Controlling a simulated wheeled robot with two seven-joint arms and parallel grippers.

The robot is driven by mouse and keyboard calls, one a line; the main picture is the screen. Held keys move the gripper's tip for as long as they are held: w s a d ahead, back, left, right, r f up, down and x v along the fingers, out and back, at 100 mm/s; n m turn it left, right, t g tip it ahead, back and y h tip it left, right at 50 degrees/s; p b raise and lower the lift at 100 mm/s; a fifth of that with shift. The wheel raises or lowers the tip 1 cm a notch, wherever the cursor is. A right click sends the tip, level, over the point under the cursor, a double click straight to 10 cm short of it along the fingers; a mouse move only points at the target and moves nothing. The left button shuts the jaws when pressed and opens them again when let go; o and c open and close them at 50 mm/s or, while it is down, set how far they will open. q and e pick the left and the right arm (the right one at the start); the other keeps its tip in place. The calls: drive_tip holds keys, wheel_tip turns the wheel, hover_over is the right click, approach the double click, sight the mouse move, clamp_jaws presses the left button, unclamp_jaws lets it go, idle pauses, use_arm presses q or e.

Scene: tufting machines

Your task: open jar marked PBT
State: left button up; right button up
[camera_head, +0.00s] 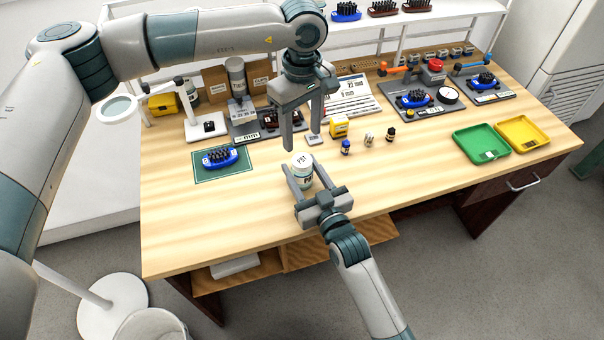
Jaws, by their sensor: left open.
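The jar marked PBT (303,181) is a small white jar with a pale lid (301,161) and a dark label band, upright at the front middle of the bench. The lid is on it. My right gripper (303,166) comes from the front edge with one finger on each side of the jar, and appears shut on it. My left gripper (303,140) points down just above and behind the lid. Its two fingers are apart with nothing between them.
A blue brush block (220,158) lies on a green mat (204,177) to the left. Green (468,151) and yellow (541,143) trays sit at the right. The front left of the wooden bench (200,225) is clear.

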sight(302, 160)
clamp_jaws()
use_arm(q)
drive_tip(key=m, duration=0.6)
drive_tip(key=shift+m, duration=0.3)
drive_tip(key=m, duration=0.7)
drive_tip(key=shift+f, duration=0.15)
drive_tip(key=shift+f, duration=3.85)
